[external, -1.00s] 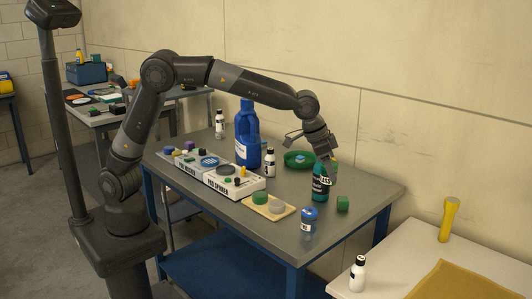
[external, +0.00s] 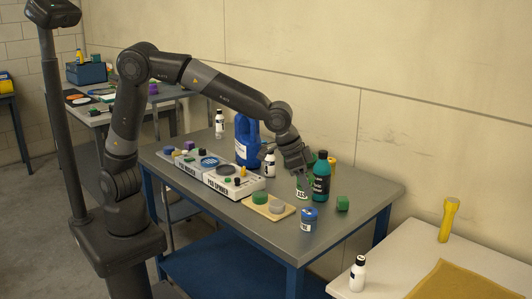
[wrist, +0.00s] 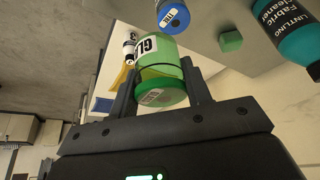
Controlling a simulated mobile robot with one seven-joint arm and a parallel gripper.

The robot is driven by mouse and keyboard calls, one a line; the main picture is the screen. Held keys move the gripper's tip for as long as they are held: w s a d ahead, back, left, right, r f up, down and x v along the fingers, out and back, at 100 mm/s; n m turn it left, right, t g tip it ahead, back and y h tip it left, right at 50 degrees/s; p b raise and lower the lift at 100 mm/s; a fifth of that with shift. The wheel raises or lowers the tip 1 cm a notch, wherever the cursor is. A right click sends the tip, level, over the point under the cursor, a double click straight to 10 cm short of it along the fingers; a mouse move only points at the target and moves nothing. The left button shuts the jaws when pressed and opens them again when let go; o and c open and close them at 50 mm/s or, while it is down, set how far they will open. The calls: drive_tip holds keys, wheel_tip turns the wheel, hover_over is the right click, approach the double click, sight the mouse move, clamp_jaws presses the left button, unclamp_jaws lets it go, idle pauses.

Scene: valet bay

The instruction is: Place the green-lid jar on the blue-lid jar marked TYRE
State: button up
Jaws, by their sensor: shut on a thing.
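My gripper (external: 298,168) is shut on the green-lid jar (external: 302,188), gripping its sides over the grey table. In the wrist view the jar's green lid (wrist: 160,94) faces the camera between the fingers, and part of a white label with "GL" shows. The external view does not show clearly how far the jar is above the table. The blue-lid jar (external: 309,220) stands upright near the table's front edge, to the right of and nearer than the held jar. In the wrist view its blue lid (wrist: 174,18) shows just beyond the held jar, with small lettering hard to read.
A teal fabric cleaner bottle (external: 321,180) stands close right of the held jar. A green cube (external: 342,203) is right of the blue-lid jar. A wooden tray (external: 283,213) with round pieces lies to its left. A tall blue jug (external: 243,150) and white bottle (external: 269,164) stand behind.

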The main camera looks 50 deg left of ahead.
drive_tip(key=w, duration=0.1)
drive_tip(key=w+f, duration=0.2)
drive_tip(key=shift+w+a, duration=0.2)
drive_tip(key=shift+a, duration=0.15)
drive_tip(key=shift+f, duration=2.05)
drive_tip(key=o, duration=1)
drive_tip(key=shift+f, duration=0.15)
drive_tip(key=v, duration=1.2)
drive_tip(key=shift+w, duration=0.1)
